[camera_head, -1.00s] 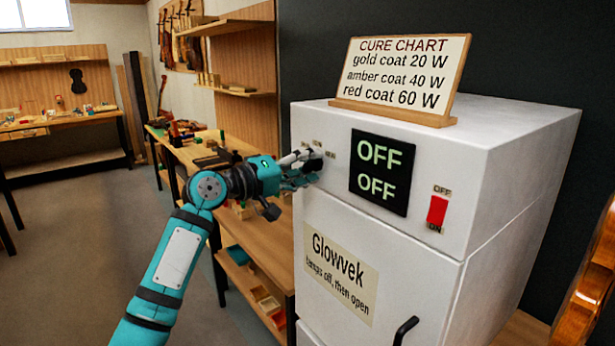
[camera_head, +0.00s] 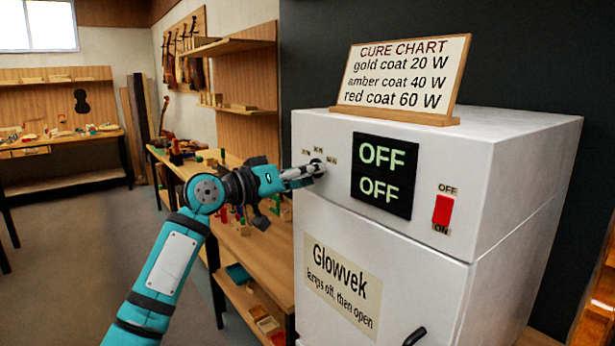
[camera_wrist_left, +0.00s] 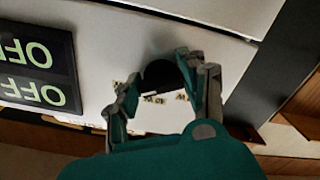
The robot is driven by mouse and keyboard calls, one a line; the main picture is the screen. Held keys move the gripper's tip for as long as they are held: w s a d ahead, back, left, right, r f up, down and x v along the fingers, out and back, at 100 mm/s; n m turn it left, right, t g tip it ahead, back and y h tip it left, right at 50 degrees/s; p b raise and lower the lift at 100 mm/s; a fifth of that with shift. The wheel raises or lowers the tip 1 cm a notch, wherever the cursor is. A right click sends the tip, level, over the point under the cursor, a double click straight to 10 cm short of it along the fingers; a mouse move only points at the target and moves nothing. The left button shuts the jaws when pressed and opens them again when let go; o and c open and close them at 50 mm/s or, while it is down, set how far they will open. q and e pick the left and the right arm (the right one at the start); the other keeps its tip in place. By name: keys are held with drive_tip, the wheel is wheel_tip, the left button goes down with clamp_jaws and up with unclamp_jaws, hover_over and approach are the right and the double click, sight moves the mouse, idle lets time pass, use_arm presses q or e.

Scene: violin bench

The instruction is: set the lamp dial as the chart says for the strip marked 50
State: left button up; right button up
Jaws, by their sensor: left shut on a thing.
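The lamp dial (camera_wrist_left: 160,76) is a dark round knob on the white cabinet's front, with small watt labels around it. In the head view my left gripper (camera_head: 316,168) covers most of it. In the left wrist view my left gripper (camera_wrist_left: 165,88) has its fingers on either side of the dial, shut on it. The cure chart (camera_head: 400,75) on top reads gold coat 20 W, amber coat 40 W, red coat 60 W. The display (camera_head: 383,174) reads OFF on both lines. I see no strip marked 50. My right gripper is out of view.
The cabinet (camera_head: 460,150) has a red rocker switch (camera_head: 443,210) between OFF and ON labels. A Glowvek sign (camera_head: 342,285) on its door says lamps off, then open. A dark door handle (camera_head: 415,337) sits below. A cluttered wooden bench (camera_head: 245,245) stands behind my left arm.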

use_arm(q)
drive_tip(key=shift+f, duration=0.15)
drive_tip(key=o, duration=1.2)
drive_tip(key=v, duration=1.2)
